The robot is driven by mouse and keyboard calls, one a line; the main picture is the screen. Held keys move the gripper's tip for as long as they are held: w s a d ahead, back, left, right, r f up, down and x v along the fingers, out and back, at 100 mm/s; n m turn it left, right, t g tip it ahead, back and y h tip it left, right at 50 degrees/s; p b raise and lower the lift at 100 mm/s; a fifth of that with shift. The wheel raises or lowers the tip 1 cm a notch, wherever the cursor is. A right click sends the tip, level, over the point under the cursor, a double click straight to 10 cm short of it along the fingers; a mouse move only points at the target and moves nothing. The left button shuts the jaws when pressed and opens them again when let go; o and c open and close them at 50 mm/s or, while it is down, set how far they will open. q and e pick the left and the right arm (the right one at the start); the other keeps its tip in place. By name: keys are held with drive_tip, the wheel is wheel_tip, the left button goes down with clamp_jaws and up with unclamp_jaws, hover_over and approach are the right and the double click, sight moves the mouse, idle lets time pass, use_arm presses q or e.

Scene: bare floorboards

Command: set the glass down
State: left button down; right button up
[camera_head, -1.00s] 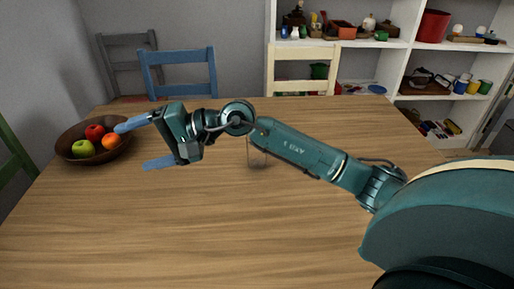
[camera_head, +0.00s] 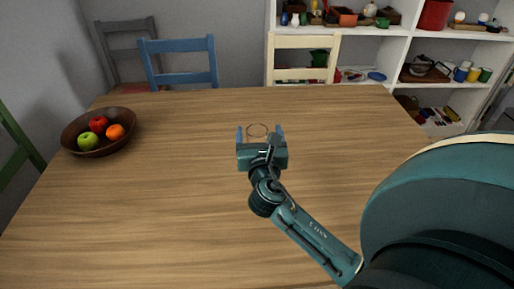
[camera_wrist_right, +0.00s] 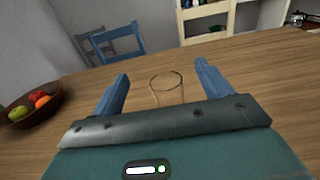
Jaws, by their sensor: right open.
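A clear glass (camera_head: 257,130) stands upright on the wooden table (camera_head: 180,200); mostly its thin rim shows. My right gripper (camera_head: 260,132) is open, with its two blue fingers on either side of the glass in the head view. In the right wrist view the glass (camera_wrist_right: 166,83) shows between and beyond the open fingertips (camera_wrist_right: 162,72). The gripper body hides the glass's lower part, and I cannot tell whether a finger touches it. My left gripper is not in view.
A brown bowl (camera_head: 127,141) with apples and an orange sits at the table's left. A blue chair (camera_head: 178,45) and a cream chair (camera_head: 303,42) stand behind the table. White shelves (camera_head: 400,45) are at the back right. The tabletop around the glass is clear.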

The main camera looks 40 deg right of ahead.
sight(258, 138)
drive_tip(key=f, duration=0.1)
drive_tip(key=f+b, duration=0.1)
drive_tip(key=f, duration=0.3)
drive_tip(key=shift+w+d, duration=0.15)
drive_tip(key=shift+w, duration=0.2)
drive_tip(key=x, duration=0.6)
drive_tip(key=shift+w+d+b, duration=0.2)
drive_tip(key=shift+w+b, duration=0.15)
drive_tip(key=c, duration=1.5)
drive_tip(key=shift+r, duration=0.1)
drive_tip(key=shift+c, duration=0.9)
